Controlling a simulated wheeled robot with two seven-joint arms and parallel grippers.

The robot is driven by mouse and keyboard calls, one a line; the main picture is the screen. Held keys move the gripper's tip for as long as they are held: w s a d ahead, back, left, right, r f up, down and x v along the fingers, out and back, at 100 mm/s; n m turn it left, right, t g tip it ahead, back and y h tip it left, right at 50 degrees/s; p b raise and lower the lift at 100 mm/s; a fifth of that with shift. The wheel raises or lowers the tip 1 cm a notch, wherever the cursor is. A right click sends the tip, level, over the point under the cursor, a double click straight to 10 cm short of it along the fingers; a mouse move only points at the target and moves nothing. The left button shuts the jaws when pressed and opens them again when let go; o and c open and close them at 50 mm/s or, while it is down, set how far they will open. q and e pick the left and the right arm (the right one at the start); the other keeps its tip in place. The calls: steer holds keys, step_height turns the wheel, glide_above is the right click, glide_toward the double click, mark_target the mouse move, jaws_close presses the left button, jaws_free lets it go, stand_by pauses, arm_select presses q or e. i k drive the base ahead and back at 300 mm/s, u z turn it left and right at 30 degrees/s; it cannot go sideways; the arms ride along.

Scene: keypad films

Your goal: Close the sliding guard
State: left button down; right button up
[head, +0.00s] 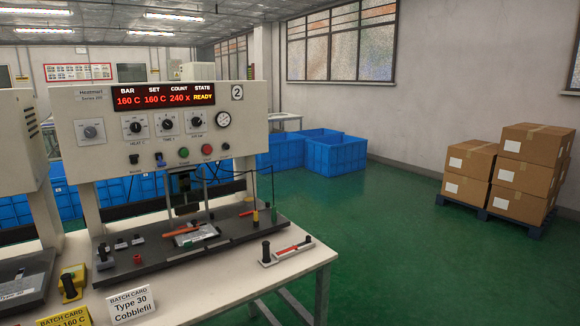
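The heat press (160,118) stands on the bench, with a control panel whose red display reads 160 C, 160 C, 240 and READY. Below the panel is its dark base plate (150,256). A thin upright frame (172,211), which looks like a clear guard, stands over the middle of the base. A red-edged piece (190,233) lies at its foot. I cannot tell for sure which part is the sliding guard, or how far it is open. Neither of my grippers is in view.
A tool holder (287,252) with a black knob lies at the bench's right end. A batch card (131,305) reading Type 30 Cobblefil stands in front. Another machine (22,190) is at left. Blue crates (335,155) and stacked cartons (530,160) are behind; the green floor (400,250) is open.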

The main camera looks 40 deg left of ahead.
mark_target(187, 181)
steer(key=u, duration=0.1)
steer(key=i, duration=1.35)
steer(key=u, duration=0.7)
